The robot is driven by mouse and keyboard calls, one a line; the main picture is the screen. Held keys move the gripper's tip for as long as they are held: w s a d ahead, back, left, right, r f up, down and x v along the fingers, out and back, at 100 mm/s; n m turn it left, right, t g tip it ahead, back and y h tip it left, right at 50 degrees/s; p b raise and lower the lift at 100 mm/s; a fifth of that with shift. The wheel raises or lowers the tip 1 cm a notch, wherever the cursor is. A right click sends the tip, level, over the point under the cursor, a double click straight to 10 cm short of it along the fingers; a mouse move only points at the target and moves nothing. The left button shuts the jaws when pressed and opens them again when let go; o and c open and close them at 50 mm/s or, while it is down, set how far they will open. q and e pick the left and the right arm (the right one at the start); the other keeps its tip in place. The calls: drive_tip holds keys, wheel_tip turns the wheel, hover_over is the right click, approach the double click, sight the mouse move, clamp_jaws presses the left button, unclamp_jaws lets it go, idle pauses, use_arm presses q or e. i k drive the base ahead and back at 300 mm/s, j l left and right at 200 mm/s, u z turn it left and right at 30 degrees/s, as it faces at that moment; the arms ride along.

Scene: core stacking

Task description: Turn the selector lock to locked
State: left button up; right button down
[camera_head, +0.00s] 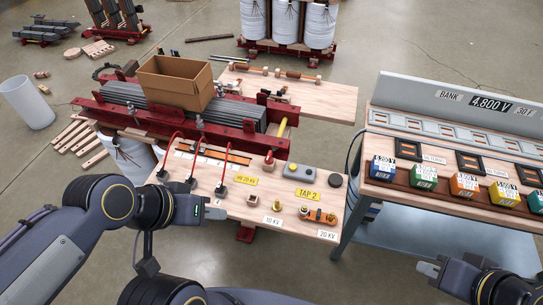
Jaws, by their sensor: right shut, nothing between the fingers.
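A wooden panel (240,211) holds the switch hardware. An orange selector piece (322,216) with brass posts sits at its right end, by the "20 KV" label (328,236). A yellow "TAP 2" label (307,193) lies behind it. A red knob (269,160) stands at the panel's back edge. I cannot tell which part is the lock, or its setting. My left gripper (222,213) is low over the panel's left front, left of the "10 KV" label (272,220); its jaw opening is unclear. My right gripper (425,267) is shut and empty, in front of the grey bench at lower right.
Red cables (192,160) rise from the panel's left part. A grey box with a yellow button (298,172) and a black disc (335,181) sit behind the labels. A grey bench (420,219) with several coloured blocks is at right. A cardboard box (176,86) stands behind.

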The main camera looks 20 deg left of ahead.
sight(269, 161)
drive_tip(key=i+j, duration=0.1)
drive_tip(key=j, duration=0.3)
drive_tip(key=i+j, duration=0.15)
drive_tip(key=j, duration=0.3)
drive_tip(key=i+j, duration=0.1)
drive_tip(key=j, duration=0.3)
drive_tip(key=i+j, duration=0.15)
drive_tip(key=j, duration=0.3)
drive_tip(key=z, duration=0.05)
